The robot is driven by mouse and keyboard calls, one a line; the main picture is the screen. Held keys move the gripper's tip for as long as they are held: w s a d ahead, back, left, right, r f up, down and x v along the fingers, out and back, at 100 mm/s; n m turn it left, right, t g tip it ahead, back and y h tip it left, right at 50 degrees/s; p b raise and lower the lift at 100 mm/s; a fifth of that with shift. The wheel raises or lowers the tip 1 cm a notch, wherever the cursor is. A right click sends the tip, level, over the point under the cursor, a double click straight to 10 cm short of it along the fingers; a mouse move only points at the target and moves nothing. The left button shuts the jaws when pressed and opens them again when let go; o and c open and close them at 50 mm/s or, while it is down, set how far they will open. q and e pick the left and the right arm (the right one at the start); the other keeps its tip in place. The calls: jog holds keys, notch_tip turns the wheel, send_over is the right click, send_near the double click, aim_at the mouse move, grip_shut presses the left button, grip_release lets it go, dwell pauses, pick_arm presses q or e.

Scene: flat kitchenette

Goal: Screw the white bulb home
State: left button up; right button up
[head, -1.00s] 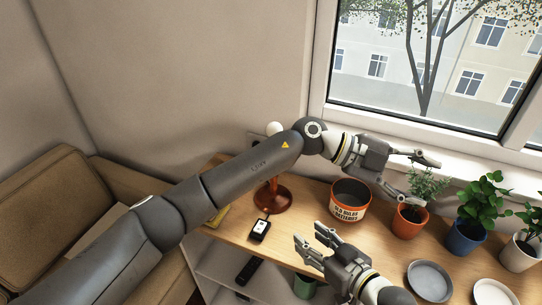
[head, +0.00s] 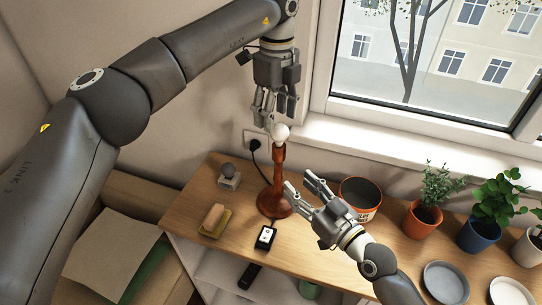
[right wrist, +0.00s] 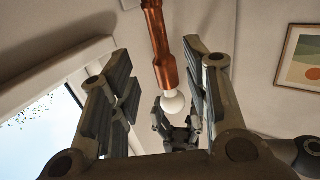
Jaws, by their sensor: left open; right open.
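The white bulb (head: 280,132) sits upright on top of the red-brown lamp (head: 278,180); how deep it is seated I cannot tell. My left gripper (head: 268,121) is open, pointing down just above and beside the bulb; contact is unclear. My right gripper (head: 298,181) is open and empty, to the right of the lamp stem. In the right wrist view, the bulb (right wrist: 174,103) and copper-coloured lamp (right wrist: 160,45) appear upside down between my right fingers (right wrist: 158,85), with my left gripper (right wrist: 178,132) beyond.
A dark bulb on a small block (head: 229,175), a sponge dish (head: 215,222) and a black device (head: 265,238) are left and in front of the lamp. A socket (head: 256,143) is on the wall.

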aim_at(281, 167)
jog(key=x, duration=0.9)
jog(key=shift+w+a+r, duration=0.1)
jog(key=shift+w+a, duration=0.1)
jog(key=shift+w, duration=0.1)
jog(key=shift+c, duration=0.3)
grip_shut()
